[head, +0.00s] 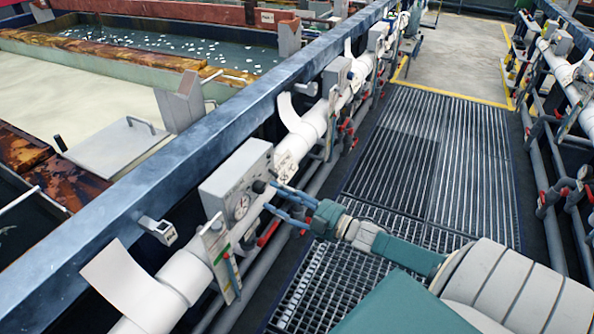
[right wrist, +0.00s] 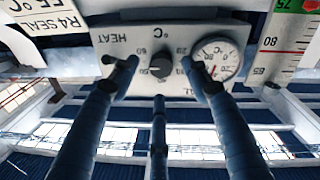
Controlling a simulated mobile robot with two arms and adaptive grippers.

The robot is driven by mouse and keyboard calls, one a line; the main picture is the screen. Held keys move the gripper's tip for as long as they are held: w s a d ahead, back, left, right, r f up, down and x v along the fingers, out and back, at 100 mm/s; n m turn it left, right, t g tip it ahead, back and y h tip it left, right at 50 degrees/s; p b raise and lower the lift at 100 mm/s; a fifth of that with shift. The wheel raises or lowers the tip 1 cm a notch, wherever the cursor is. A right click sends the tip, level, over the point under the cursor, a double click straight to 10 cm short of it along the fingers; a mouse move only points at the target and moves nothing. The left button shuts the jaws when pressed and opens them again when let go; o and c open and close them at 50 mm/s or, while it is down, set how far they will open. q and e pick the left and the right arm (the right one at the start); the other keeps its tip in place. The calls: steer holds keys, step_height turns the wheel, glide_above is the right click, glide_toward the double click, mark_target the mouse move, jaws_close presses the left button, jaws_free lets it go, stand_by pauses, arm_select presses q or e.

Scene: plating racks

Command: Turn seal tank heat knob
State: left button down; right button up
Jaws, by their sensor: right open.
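The seal tank heat knob (right wrist: 161,66) is a small dark knob on a pale control box (right wrist: 140,42) marked HEAT and °C, which appears upside down in the right wrist view. My right gripper (right wrist: 158,72) is open, with its blue fingers spread around the knob; whether they touch it I cannot tell. In the head view the same box (head: 226,180) sits on the pipe along the blue rail, and the knob (head: 259,187) is at its right side. My right gripper (head: 274,198) reaches it from the right. My left gripper is not in view.
A round dial gauge (right wrist: 218,60) sits beside the knob, and a label reading R4 SEAL (right wrist: 48,28) is at the upper left. White pipes, red valves (head: 268,232) and a blue rail (head: 180,140) run alongside. The grated walkway (head: 440,165) is clear beyond my arm.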

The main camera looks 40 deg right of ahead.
steer(key=v, duration=0.8)
steer(key=shift+w, duration=0.1)
